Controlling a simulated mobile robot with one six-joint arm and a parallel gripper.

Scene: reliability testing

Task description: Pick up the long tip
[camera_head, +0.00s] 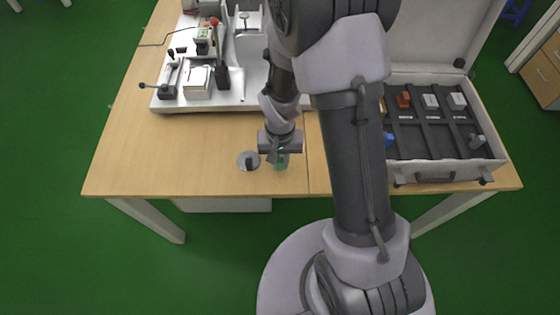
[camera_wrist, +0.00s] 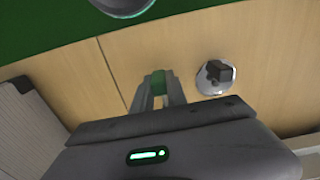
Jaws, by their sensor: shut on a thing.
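My gripper (camera_head: 280,155) is low over the front middle of the wooden table. In the wrist view its two fingers (camera_wrist: 159,90) are closed on a small green piece (camera_wrist: 158,79). The green piece also shows just under the gripper in the head view (camera_head: 281,164). It may be the long tip, but its full shape is hidden by the fingers. A round silver disc (camera_head: 243,156) with a dark block (camera_head: 250,163) on it sits just left of the gripper. In the wrist view the disc (camera_wrist: 204,88) and block (camera_wrist: 221,71) are to the right, apart from the fingers.
An open grey case (camera_head: 447,170) with dark compartments and several small parts stands at the right. A blue part (camera_head: 388,140) is at its left side. A white platform (camera_head: 165,105) with test devices is at the back left. The table's (camera_head: 130,160) front left is clear.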

